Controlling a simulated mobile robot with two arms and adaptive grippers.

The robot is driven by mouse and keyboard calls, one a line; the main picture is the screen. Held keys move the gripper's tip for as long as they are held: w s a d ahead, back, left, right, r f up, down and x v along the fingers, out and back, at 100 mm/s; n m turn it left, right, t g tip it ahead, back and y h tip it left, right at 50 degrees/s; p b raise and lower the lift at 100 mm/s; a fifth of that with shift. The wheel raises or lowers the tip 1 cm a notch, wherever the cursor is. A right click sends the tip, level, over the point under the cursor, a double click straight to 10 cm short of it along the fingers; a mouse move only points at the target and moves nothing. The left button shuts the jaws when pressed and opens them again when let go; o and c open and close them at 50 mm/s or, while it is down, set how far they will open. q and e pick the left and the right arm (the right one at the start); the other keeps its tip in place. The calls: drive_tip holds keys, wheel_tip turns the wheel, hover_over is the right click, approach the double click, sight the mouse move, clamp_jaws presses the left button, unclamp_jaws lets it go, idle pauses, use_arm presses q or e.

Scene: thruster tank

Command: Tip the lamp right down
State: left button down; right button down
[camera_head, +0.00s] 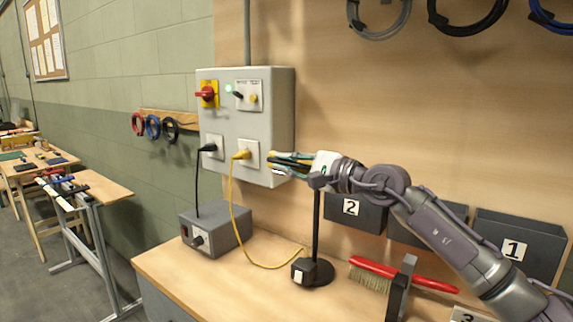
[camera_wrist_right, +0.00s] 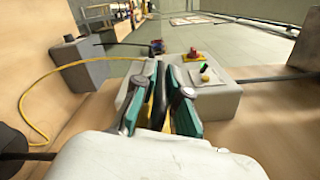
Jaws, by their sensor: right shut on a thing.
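The lamp's round black base (camera_head: 322,272) stands on the workbench, and its thin black post (camera_head: 317,225) rises upright to my right gripper. The lamp's upper end is hidden by the gripper in the head view. My right gripper (camera_head: 283,164) points left, in front of the grey wall box's right side. In the right wrist view its green fingers (camera_wrist_right: 160,98) are shut around a narrow dark piece, which I take to be the lamp's upper part; its shape is mostly covered. The post runs in under the gripper there. My left gripper is not in view.
The grey wall box (camera_head: 228,120) carries a red switch, a toggle and a yellow plug (camera_head: 243,154) close to my fingertips. The yellow cable (camera_head: 232,210) loops to the bench. A grey supply box (camera_head: 215,230) stands left; a red brush (camera_head: 385,272) and wall bins (camera_head: 510,245) are right.

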drive_tip(key=shift+f, duration=0.25)
drive_tip(key=c, duration=1.2)
unclamp_jaws()
drive_tip(key=shift+w, duration=0.1)
drive_tip(key=shift+r, duration=0.1)
drive_tip(key=shift+d, duration=0.15)
drive_tip(key=v, duration=1.2)
